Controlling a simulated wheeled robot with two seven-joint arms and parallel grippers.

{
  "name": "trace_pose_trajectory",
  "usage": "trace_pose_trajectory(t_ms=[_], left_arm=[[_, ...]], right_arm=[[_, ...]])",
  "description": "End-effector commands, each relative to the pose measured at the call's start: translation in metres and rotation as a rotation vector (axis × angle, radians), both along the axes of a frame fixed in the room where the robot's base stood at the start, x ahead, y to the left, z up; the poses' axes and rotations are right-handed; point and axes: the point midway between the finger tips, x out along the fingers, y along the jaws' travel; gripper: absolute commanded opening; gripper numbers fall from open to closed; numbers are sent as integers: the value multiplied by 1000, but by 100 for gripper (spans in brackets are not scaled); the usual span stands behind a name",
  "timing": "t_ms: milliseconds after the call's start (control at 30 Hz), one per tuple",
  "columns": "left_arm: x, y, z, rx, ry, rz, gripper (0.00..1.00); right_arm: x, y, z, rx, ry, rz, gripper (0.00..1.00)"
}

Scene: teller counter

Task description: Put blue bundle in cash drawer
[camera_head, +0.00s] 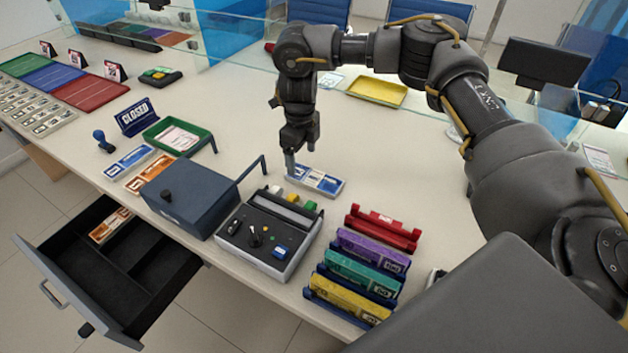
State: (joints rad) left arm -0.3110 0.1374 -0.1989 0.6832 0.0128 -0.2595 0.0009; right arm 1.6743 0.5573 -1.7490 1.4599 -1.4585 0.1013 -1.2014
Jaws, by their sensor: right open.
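A blue-and-white bundle (318,181) lies flat on the counter near the middle. My right gripper (300,160) points down just above its left end, with its jaws open. I cannot tell whether a fingertip touches the bundle. A second blue-and-white bundle (128,161) lies at the left, beside an orange bundle (150,173). The cash drawer (75,289) is pulled open below the counter's front edge at the lower left. It has dark compartments, and an orange bundle (109,226) lies in a far one. My left gripper is out of view.
A dark blue box (188,196) and a grey device with buttons (270,236) stand between the bundle and the drawer. Coloured holders (360,265) stand at the front right. A green tray (178,136) and a yellow tray (377,91) sit farther back.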

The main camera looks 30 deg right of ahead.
Motion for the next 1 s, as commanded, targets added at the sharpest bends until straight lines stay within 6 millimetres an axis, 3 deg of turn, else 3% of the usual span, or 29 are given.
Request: trace_pose_trajectory(t_ms=[167, 467, 733, 1000], left_arm=[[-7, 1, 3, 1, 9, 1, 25], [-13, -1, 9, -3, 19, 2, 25], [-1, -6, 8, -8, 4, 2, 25], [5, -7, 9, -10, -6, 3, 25]], right_arm=[[-1, 1, -8, -1, 2, 0, 80], [-2, 3, -48, -1, 2, 0, 80], [-2, 3, -52, 0, 0, 0, 80], [-2, 3, -52, 0, 0, 0, 47]])
